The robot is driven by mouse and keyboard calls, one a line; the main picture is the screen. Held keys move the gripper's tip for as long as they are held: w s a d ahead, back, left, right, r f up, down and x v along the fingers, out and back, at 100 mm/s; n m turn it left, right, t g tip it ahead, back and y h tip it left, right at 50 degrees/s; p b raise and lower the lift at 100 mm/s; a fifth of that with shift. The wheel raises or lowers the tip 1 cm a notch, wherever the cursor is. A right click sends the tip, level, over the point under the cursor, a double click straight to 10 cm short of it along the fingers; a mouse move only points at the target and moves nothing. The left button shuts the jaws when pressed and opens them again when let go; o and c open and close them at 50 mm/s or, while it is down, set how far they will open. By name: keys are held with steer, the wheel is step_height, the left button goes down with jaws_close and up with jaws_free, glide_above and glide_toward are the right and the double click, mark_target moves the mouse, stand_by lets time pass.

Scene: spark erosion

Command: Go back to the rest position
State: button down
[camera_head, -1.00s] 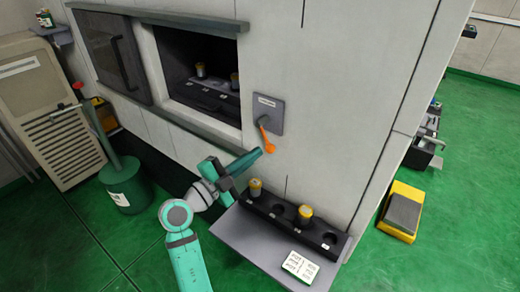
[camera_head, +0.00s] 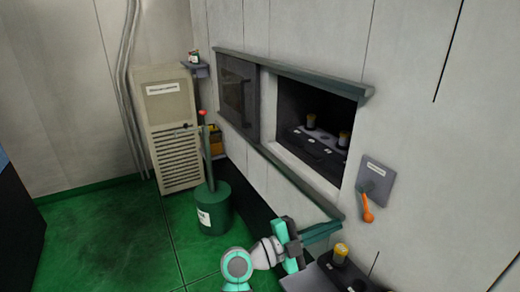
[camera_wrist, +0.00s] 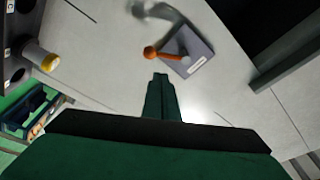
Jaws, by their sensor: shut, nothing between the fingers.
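My gripper (camera_head: 322,233) is shut and empty. In the head view it is in front of the machine wall, below the open window and left of the orange lever (camera_head: 367,213). In the wrist view the closed fingers (camera_wrist: 160,97) point at the wall, apart from the lever (camera_wrist: 152,52) on its grey plate (camera_wrist: 190,52). The lever hangs down in the head view.
The shelf (camera_head: 308,278) with a black holder and a yellow-topped cylinder (camera_head: 341,252) is close by my gripper at the lower right. Two cylinders stand inside the window opening (camera_head: 310,121). A green bin (camera_head: 213,208) stands left. Green floor (camera_head: 110,235) is free there.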

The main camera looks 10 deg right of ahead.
steer(key=a+f+n+t+y, duration=0.3)
steer(key=f+n+t, duration=0.1)
steer(key=f+n, duration=0.4)
steer(key=a+f+n+t+y, duration=0.25)
steer(key=f+n+t, duration=0.25)
steer(key=f, duration=0.4)
steer(key=s+a+f+n+t+y, duration=0.2)
steer(key=s+a+f+n+y, duration=0.6)
steer(key=f, duration=0.3)
steer(key=s+a+f+n+y, duration=0.2)
steer(key=s+a+n, duration=0.1)
steer(key=s+a, duration=0.3)
steer(key=s+a+f+n+y, duration=0.1)
steer(key=s+a+n+y, duration=0.2)
steer(key=s, duration=0.6)
steer(key=s+a+r, duration=0.2)
steer(key=s+r, duration=0.1)
steer(key=s, duration=0.3)
steer(key=s+a+r+n+t, duration=0.1)
steer(key=s+a+r, duration=0.2)
steer(key=s, duration=0.3)
steer(key=shift+r+y, duration=0.25)
steer(key=shift+y, duration=0.1)
